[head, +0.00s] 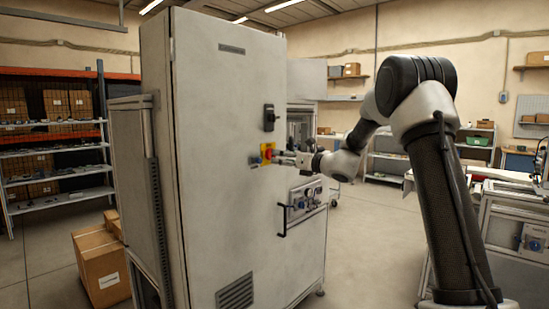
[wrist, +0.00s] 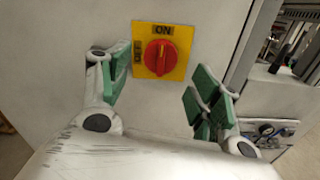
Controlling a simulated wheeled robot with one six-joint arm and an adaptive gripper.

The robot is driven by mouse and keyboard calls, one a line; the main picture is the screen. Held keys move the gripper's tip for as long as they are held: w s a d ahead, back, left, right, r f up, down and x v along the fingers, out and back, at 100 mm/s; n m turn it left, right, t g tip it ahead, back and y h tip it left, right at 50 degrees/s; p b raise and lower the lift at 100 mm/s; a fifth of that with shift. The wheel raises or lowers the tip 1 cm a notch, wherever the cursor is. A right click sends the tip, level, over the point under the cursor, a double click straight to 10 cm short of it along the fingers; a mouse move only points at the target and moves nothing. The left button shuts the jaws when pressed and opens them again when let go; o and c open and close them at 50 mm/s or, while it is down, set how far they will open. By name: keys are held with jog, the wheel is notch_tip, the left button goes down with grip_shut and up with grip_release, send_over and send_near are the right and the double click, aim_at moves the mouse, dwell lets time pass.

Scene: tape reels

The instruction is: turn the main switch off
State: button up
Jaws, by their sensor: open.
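The main switch (head: 267,153) is a red knob on a yellow plate on the grey cabinet door. In the wrist view its red knob (wrist: 160,57) sits near the top centre. The plate reads ON at the top and OFF, turned sideways, at the left. The knob's ridge looks upright, in line with ON. My gripper (head: 281,158) is in front of the door, close to the switch. In the wrist view its green-padded fingers (wrist: 160,77) are spread, one to the left and one to the right of the plate, with nothing between them. Contact with the door cannot be told.
A black door handle (head: 269,118) is just above the switch. A panel with gauges (head: 305,199) and a dark bar handle (head: 284,220) lie to the lower right. Cardboard boxes (head: 101,265) stand left of the cabinet.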

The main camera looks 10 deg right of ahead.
aim_at(274, 156)
jog(key=shift+x, duration=2.3)
jog(key=c, duration=1)
